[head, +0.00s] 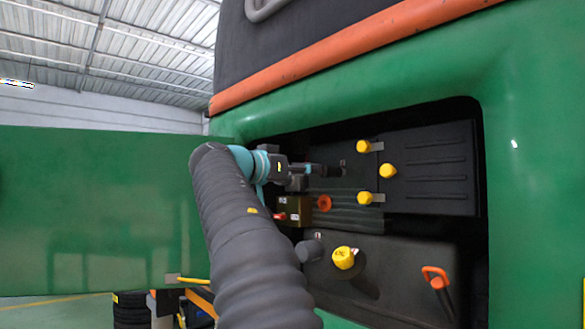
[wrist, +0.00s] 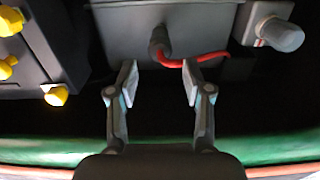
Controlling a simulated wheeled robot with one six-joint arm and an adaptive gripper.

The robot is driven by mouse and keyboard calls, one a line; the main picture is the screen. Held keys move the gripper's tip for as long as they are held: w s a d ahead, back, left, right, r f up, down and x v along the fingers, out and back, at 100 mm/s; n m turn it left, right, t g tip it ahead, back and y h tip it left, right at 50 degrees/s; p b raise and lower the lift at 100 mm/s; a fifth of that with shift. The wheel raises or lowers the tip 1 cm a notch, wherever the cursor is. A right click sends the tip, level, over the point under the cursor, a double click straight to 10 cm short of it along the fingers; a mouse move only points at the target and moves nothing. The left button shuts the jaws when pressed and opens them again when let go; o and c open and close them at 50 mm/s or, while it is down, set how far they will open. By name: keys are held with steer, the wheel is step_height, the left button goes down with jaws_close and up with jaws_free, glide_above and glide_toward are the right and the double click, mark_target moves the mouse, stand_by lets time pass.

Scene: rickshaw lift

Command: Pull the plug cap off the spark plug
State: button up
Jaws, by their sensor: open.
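In the wrist view, a dark plug cap (wrist: 159,38) with a red cable (wrist: 190,61) sits on the face of a grey block (wrist: 122,32). The spark plug itself is not visible. My gripper (wrist: 160,82) is open and empty, with its two fingers spread wide. The cap lies beyond the fingertips, between them in the picture and apart from both. In the head view, my gripper (head: 322,169) reaches into the dark compartment of the green vehicle. I cannot make out the plug cap there.
Yellow caps (head: 387,171) sit on the dark box at right. A yellow filler cap (head: 343,257), a grey cylinder (head: 308,250) and an orange-handled lever (head: 437,278) are lower. The green compartment rim (head: 484,110) surrounds the opening. An open green panel (head: 90,210) stands at left.

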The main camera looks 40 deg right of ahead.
mark_target(328, 171)
steer(key=shift+w+d+p, duration=0.2)
steer(key=shift+d+p, duration=0.1)
steer(key=shift+d, duration=2.35)
steer(key=shift+c, duration=0.3)
steer(key=c, duration=0.9)
